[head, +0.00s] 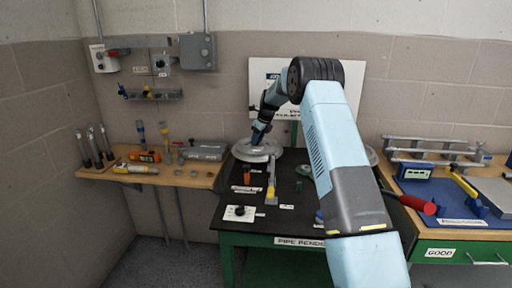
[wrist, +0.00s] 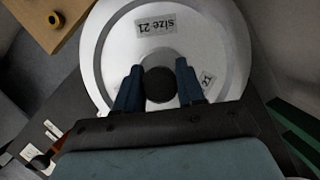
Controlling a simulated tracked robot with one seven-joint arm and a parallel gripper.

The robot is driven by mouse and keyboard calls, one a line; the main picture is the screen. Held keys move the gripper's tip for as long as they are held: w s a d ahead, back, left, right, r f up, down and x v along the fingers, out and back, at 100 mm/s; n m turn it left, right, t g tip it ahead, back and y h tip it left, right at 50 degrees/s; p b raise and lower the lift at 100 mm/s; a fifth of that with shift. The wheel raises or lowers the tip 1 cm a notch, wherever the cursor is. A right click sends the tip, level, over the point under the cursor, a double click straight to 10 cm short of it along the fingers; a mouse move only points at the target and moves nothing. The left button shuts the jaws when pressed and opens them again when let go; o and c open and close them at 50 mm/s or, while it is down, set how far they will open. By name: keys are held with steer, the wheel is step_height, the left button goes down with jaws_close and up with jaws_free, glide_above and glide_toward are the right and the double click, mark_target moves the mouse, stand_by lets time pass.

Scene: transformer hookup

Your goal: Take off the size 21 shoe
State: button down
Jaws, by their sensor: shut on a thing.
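The size 21 shoe (wrist: 215,45) is a pale grey round disc with a "size 21" label, upside down in the wrist view. In the head view the shoe (head: 262,156) lies at the back of the black bench top. A dark round knob (wrist: 159,86) sits at its centre. My gripper (wrist: 159,72) is over the disc, its two blue fingers shut on the knob, one on each side. In the head view my gripper (head: 257,138) reaches down onto the disc; its fingertips are too small there to make out.
A wooden shelf (head: 200,177) with tools stands left. A bench with a blue mat (head: 425,199) stands right.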

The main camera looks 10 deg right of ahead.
steer(key=shift+s, duration=0.1)
steer(key=shift+r, duration=0.3)
steer(key=c, duration=0.6)
jaws_free()
steer(key=shift+r, duration=0.1)
steer(key=shift+a+r, duration=0.1)
steer(key=shift+r, duration=2.4)
